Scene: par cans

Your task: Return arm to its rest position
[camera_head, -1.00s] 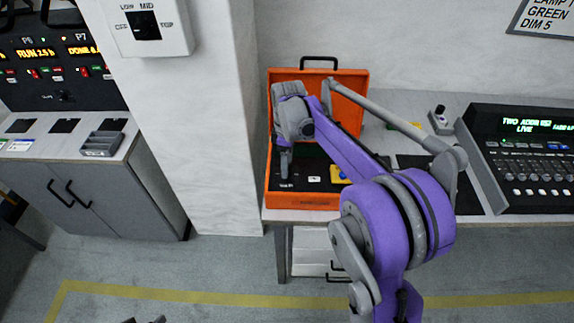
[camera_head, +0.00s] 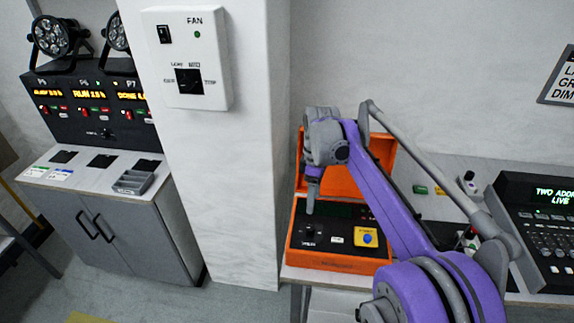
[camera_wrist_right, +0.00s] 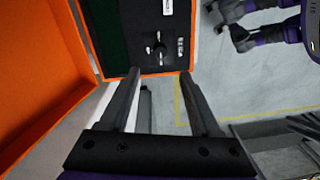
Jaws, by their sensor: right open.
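My right arm reaches in from the lower right of the head view. Its gripper (camera_head: 311,200) hangs fingers-down above the left part of an open orange case (camera_head: 335,265) on the bench. In the right wrist view the two fingers (camera_wrist_right: 162,78) stand wide apart with nothing between them. The arm hides part of the case's raised lid (camera_head: 380,150).
A white pillar (camera_head: 230,180) stands left of the case, bearing a fan switch box (camera_head: 208,100). A lighting console (camera_head: 550,225) sits to the right on the bench. A grey cabinet (camera_head: 135,245) with a control panel stands at the left. Open floor lies in front of it.

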